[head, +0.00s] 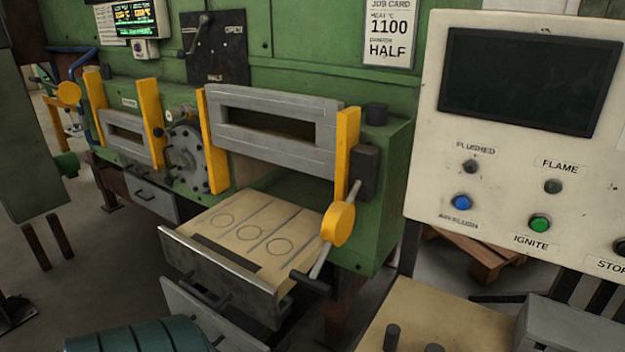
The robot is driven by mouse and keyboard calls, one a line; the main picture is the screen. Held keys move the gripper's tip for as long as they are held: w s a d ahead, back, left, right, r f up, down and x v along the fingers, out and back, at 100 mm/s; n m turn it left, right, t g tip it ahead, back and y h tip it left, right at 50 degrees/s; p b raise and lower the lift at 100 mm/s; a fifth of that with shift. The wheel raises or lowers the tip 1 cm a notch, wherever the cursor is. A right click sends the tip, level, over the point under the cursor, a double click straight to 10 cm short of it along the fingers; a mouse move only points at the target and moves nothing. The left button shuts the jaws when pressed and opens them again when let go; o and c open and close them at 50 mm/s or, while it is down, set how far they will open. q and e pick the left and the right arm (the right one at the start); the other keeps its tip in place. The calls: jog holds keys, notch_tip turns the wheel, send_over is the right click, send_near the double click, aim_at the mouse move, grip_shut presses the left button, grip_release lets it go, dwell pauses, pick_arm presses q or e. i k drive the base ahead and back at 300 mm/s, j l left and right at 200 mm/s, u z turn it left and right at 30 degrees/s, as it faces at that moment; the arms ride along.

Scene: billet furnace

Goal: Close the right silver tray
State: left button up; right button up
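A left silver tray (150,196) with a dark handle sits under the left opening, near flush with the furnace. Neither of my grippers is in view.
A lever with a yellow disc (338,223) hangs at the shelf's right. A control panel (520,130) and a beige-topped stand (425,310) are on the right. Floor shows at the lower left.

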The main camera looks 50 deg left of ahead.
aim_at(244, 249)
jog(key=u, duration=0.45)
jog(key=k+j+u, duration=0.1)
jog(key=u, duration=0.75)
jog(key=j+u, duration=0.1)
jog(key=u, duration=0.35)
jog(key=j+u, duration=0.1)
jog(key=u, duration=0.3)
jog(key=k, duration=0.05)
